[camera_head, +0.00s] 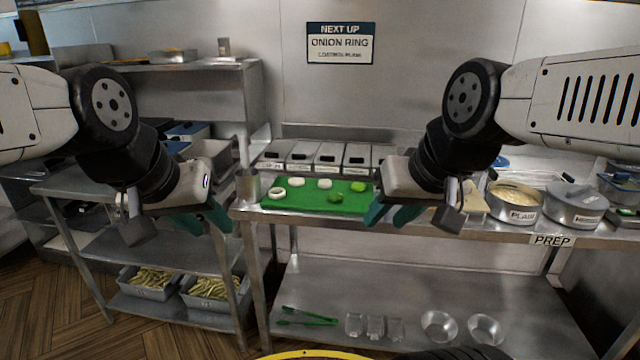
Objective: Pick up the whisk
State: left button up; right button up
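I cannot make out a whisk in the head view. My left gripper (203,222) is in front of the left end of the prep table, its teal fingers apart and nothing seen between them. My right gripper (391,216) is at the front edge of the prep table, right of the green cutting board (300,204). Its teal fingers are also apart and appear empty. My arms and grippers hide parts of the counter behind them.
The steel prep table (480,226) holds onion pieces on the board, labelled bins (330,155), a PLAIN pot (515,204) and a lidded pot (574,207). Its lower shelf (420,285) holds green tongs (307,318), clear cups and bowls. Fries bins (150,282) sit lower left.

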aim_at(243, 139)
jog(key=l+z, duration=0.2)
jog(key=z, duration=1.25)
jog(key=u, duration=1.9)
jog(key=i+l+z, duration=0.1)
jog(key=i, duration=0.45)
jog(key=i+l+z, duration=0.1)
jog(key=i+l, duration=0.15)
jog(key=i, duration=0.25)
